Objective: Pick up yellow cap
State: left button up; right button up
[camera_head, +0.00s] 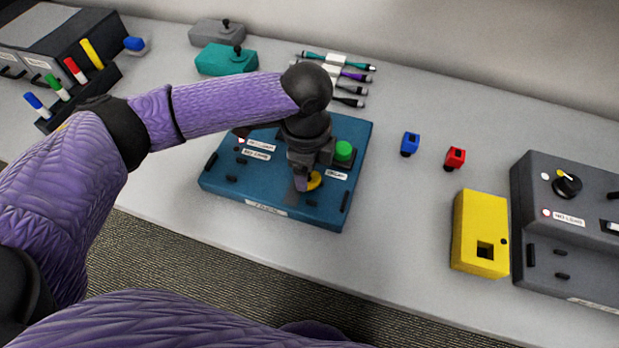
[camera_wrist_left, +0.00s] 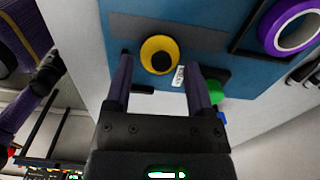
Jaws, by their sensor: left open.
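The yellow cap (camera_head: 316,180) sits on the blue panel box (camera_head: 222,184), near its front right part. In the left wrist view the cap (camera_wrist_left: 146,50) is a round yellow ring with a black centre. My left gripper (camera_head: 303,183) points down at the panel, right beside the cap and partly covering it in the head view. In the left wrist view its two fingers (camera_wrist_left: 159,64) are apart, with the cap between and just beyond their tips. Nothing is held. Whether the fingertips touch the panel is not clear. My right gripper is not in view.
A green button (camera_head: 344,151) rises from the panel just behind the cap. A blue connector (camera_head: 410,143), a red connector (camera_head: 455,157) and a yellow box (camera_head: 480,222) stand to the right. A purple ring (camera_wrist_left: 268,32) shows in the wrist view.

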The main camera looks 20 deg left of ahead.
pick_arm(q)
notch_tip(320, 180, down, 2)
jog(key=shift+f, duration=0.1)
jog(key=shift+r, duration=0.2)
grip_shut()
